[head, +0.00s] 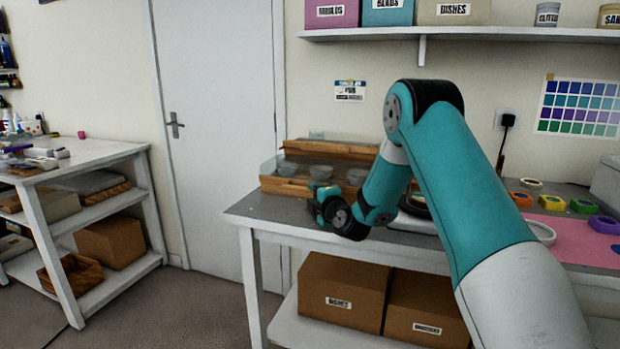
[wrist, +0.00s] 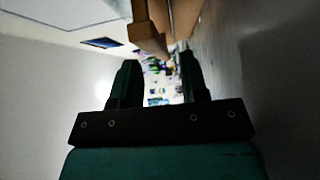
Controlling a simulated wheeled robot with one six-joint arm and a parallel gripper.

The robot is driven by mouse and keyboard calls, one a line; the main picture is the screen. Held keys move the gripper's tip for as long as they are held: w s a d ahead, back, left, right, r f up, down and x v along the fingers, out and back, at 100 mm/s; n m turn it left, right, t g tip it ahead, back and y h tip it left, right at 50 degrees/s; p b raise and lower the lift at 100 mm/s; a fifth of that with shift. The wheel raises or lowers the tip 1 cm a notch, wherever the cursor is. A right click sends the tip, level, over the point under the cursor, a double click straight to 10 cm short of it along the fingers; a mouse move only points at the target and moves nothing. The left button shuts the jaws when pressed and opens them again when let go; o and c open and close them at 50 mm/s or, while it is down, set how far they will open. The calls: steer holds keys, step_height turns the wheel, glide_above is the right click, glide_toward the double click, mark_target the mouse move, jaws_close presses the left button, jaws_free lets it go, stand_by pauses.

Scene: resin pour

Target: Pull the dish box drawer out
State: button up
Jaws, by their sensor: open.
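The dish box (head: 335,150) is a low case with wooden parts and clear sides at the back left of the workbench. Its wooden drawer front (head: 285,186) faces me, and small clear bowls (head: 289,169) show behind it. My gripper (head: 318,193) is in front of the right part of the box and hides some of it. In the wrist view my gripper (wrist: 158,72) is open, with nothing between the fingers. A wooden piece (wrist: 146,32) shows just beyond the fingertips; I cannot tell if they touch it.
The workbench (head: 252,207) has a pink mat (head: 575,236) and colored tape rolls (head: 581,206) at right. Cardboard boxes (head: 341,290) sit on its lower shelf. A wall shelf (head: 370,34) holds boxes above. A door (head: 212,130) and a side table (head: 95,160) stand left, with open floor between.

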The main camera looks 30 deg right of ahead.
mark_target(310, 191)
steer(key=shift+w+d+p, duration=0.2)
steer(key=shift+w+p, duration=0.15)
steer(key=shift+w, duration=1.3)
jaws_close()
steer(key=shift+s+f, duration=0.1)
